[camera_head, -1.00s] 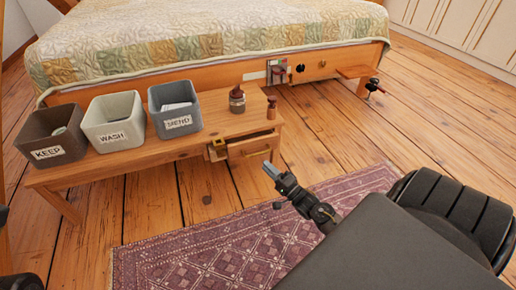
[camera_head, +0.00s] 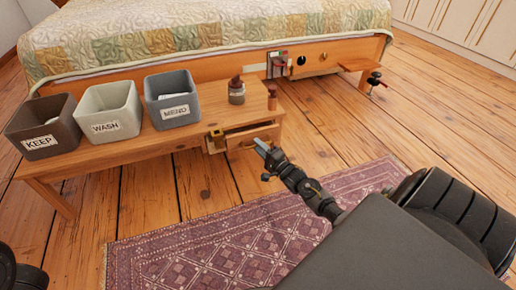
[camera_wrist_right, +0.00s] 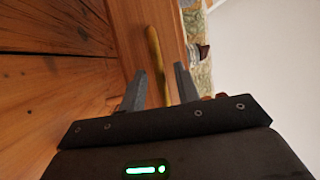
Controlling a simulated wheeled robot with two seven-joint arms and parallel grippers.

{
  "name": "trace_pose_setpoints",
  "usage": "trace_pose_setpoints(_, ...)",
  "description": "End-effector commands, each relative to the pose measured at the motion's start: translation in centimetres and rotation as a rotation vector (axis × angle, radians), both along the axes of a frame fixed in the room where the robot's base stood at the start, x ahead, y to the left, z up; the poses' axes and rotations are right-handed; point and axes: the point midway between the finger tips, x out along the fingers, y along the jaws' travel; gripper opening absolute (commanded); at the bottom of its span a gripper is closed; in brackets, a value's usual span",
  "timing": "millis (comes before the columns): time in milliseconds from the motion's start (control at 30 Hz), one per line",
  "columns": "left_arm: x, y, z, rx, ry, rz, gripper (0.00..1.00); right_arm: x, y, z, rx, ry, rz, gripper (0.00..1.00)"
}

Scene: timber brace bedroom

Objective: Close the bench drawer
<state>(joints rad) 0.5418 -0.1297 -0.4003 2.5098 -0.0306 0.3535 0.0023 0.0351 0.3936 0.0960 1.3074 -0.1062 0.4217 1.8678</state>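The wooden bench (camera_head: 160,147) stands before the bed, and its drawer (camera_head: 240,139) at the right end is pulled partly out. My right gripper (camera_head: 262,146) is at the drawer front. In the right wrist view, the two fingers of my right gripper (camera_wrist_right: 158,88) are apart, with the brass bar handle (camera_wrist_right: 157,62) of the drawer between them. I see a gap beside the handle, so the fingers do not appear to clamp it. A yellow-brass object (camera_head: 216,136) shows at the drawer's left edge. My left gripper is not in view; only a dark arm part shows at lower left.
Bins marked KEEP (camera_head: 42,126), WASH (camera_head: 108,110) and MEND (camera_head: 172,99) stand on the bench, with a brown jar (camera_head: 236,93) and a small wooden peg (camera_head: 272,97). A patterned rug (camera_head: 240,235) lies in front. The bed (camera_head: 200,40) is behind.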

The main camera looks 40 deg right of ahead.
Motion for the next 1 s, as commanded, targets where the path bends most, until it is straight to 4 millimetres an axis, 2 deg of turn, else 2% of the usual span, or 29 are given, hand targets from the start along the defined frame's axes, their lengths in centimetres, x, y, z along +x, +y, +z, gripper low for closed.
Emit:
trace_pose_setpoints(133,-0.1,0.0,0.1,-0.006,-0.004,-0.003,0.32,0.8,0.0,0.1,-0.001,0.001,0.0,0.32)
trace_pose_setpoints(400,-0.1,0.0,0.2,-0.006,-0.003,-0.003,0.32,0.8,0.0,0.2,-0.001,0.001,0.0,0.32)
trace_pose_setpoints(600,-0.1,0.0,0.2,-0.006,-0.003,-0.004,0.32,0.8,0.0,0.2,-0.001,0.001,0.0,0.06)
trace_pose_setpoints(667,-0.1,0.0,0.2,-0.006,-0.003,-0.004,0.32,0.8,0.0,0.2,-0.001,0.001,0.0,0.0)
trace_pose_setpoints(900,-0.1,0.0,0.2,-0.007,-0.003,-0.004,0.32,0.8,0.0,0.2,-0.001,0.001,0.0,0.0)
trace_pose_setpoints(1000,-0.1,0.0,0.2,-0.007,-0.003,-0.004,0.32,0.9,-1.0,0.2,-0.001,0.001,-0.015,0.0)
